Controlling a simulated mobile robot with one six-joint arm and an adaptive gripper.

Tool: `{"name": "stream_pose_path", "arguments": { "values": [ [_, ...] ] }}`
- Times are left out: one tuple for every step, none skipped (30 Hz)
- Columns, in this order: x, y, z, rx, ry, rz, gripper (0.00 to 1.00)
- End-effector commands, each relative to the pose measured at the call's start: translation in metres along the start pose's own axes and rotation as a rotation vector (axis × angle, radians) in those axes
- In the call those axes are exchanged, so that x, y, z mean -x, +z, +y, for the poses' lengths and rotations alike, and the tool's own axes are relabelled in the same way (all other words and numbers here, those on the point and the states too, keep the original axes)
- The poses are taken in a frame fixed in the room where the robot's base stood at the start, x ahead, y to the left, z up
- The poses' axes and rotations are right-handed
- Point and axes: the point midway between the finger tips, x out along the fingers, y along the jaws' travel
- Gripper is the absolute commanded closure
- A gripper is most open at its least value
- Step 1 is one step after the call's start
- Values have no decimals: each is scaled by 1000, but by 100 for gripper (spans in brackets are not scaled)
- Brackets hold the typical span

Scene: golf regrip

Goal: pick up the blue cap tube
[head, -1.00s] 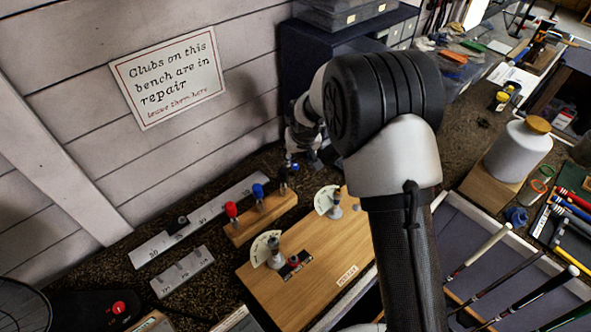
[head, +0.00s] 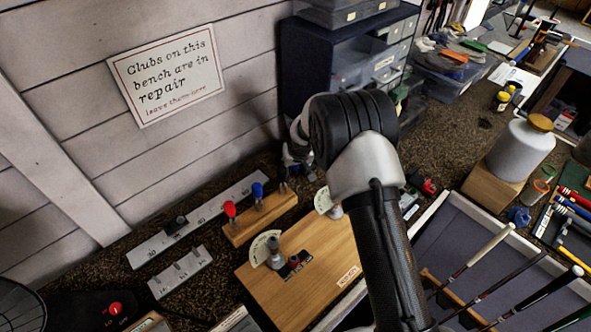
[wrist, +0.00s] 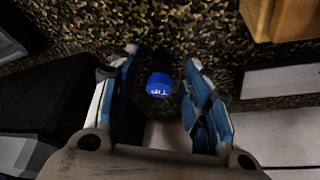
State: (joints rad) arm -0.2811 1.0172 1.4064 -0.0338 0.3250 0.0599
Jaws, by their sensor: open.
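A round blue cap with pale lettering (wrist: 159,85) shows in the wrist view, seen from above over the speckled bench. It lies between the two fingers of my gripper (wrist: 162,62) in the picture, with dark gaps on both sides. The fingers are apart and blue-padded, and hold nothing. Any tube body below the cap is hidden. In the head view my gripper (head: 293,158) is low near the wall, partly covered by my own arm, and I cannot make out the cap there.
A wooden block with red and blue knobs (head: 262,217) stands close to my gripper. A metal gauge strip (head: 205,222) lies along the wall. A wooden board with dials (head: 318,262) lies in front. Blue drawers (head: 345,62) stand behind.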

Motion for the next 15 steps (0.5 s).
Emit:
{"name": "stream_pose_path", "arguments": {
  "values": [
    [0, 0, 0, 0, 0, 0, 56],
    [0, 0, 0, 0, 0, 0, 57],
    [0, 0, 0, 0, 0, 0, 60],
    [0, 0, 0, 0, 0, 0, 62],
    [0, 0, 0, 0, 0, 0, 64],
    [0, 0, 0, 0, 0, 0, 66],
    [0, 0, 0, 0, 0, 0, 68],
    [0, 0, 0, 0, 0, 0, 70],
    [0, 0, 0, 0, 0, 0, 73],
    [0, 0, 0, 0, 0, 0, 75],
    [0, 0, 0, 0, 0, 0, 77],
    [0, 0, 0, 0, 0, 0, 80],
    [0, 0, 0, 0, 0, 0, 82],
    [0, 0, 0, 0, 0, 0, 84],
    [0, 0, 0, 0, 0, 0, 86]
  ]
}}
